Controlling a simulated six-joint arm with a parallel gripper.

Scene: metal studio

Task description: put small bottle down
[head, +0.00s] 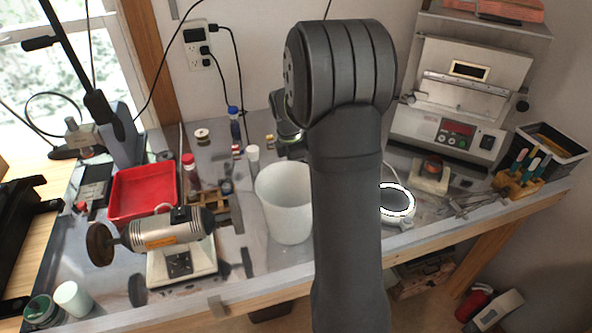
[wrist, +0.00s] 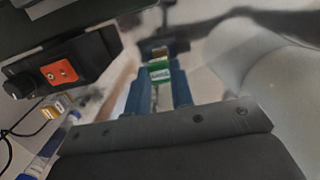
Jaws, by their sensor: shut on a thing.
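In the wrist view my gripper (wrist: 160,88) is shut on a small bottle (wrist: 160,73) with a green and white label and a gold-brown cap. The blue fingers stand on either side of it. Whether its base touches the bench cannot be told. In the head view my arm hides the fingers and the held bottle; only a dark part of the wrist shows beside the arm, behind the white bucket (head: 285,210). The workbench (head: 270,265) has a grey metal top.
The white bucket stands close at right in the wrist view (wrist: 285,90). Left of it are a blue-capped bottle (head: 234,125), a red tray (head: 142,193) and a bench grinder (head: 172,232). A ring-shaped magnifier lamp (head: 397,187) and a control box (head: 455,130) are to the right.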

